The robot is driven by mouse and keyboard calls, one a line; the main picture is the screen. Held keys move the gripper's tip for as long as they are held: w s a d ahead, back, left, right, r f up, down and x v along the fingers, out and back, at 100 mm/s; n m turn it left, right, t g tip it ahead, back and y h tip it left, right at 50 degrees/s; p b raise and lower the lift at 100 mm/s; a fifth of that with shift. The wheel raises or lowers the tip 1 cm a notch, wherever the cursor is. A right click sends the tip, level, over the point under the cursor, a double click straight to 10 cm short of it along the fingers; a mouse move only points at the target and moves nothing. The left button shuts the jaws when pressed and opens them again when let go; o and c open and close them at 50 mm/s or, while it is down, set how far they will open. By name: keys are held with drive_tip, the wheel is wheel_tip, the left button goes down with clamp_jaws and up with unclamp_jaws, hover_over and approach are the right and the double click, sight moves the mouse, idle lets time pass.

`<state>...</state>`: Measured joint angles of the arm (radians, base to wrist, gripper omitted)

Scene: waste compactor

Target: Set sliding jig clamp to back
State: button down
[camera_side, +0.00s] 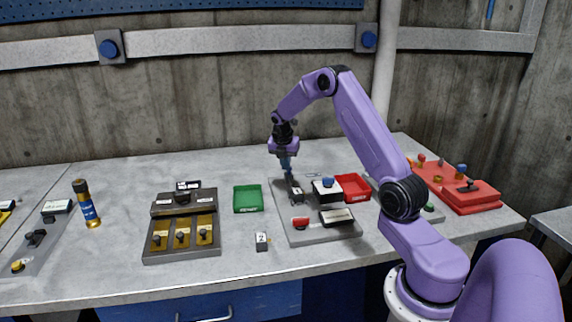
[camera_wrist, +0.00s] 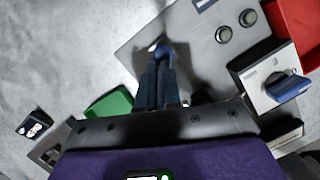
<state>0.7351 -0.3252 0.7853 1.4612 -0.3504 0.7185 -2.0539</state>
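The grey jig plate (camera_side: 290,230) lies at the middle of the bench. A small dark fitting (camera_side: 297,194), seemingly the sliding jig clamp, sits near its back left part. My gripper (camera_side: 287,172) points down over the back left of the plate, just behind that fitting. In the wrist view the dark blue fingers of my gripper (camera_wrist: 160,62) are close together. A small pale blue rounded shape shows at their tips. I cannot tell whether it is a fingertip or a clamp part. The fingers and gripper body hide most of the clamp in the wrist view.
The plate also carries a white block with a blue knob (camera_side: 326,185), a red button (camera_side: 300,223) and a label block (camera_side: 337,217). A green tray (camera_side: 248,198) stands to the left and a red tray (camera_side: 352,187) to the right. The bench behind is clear.

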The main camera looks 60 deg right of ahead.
drive_tip(key=shift+s+d+f, duration=0.15)
drive_tip(key=shift+s+d, duration=0.05)
drive_tip(key=shift+d, duration=0.05)
drive_tip(key=shift+a, duration=0.35)
drive_tip(key=s+a+r, duration=0.2)
drive_tip(key=a+r, duration=0.4)
drive_tip(key=r, duration=0.4)
drive_tip(key=f, duration=0.8)
drive_tip(key=shift+s+d+f, duration=0.15)
drive_tip(key=shift+d+f, duration=0.05)
drive_tip(key=shift+d, duration=0.2)
drive_tip(key=d, duration=0.1)
drive_tip(key=w+d+f, duration=0.1)
drive_tip(key=d, duration=0.1)
drive_tip(key=shift+f, duration=0.1)
drive_tip(key=shift+w+d, duration=0.15)
drive_tip(key=shift+d, duration=0.35)
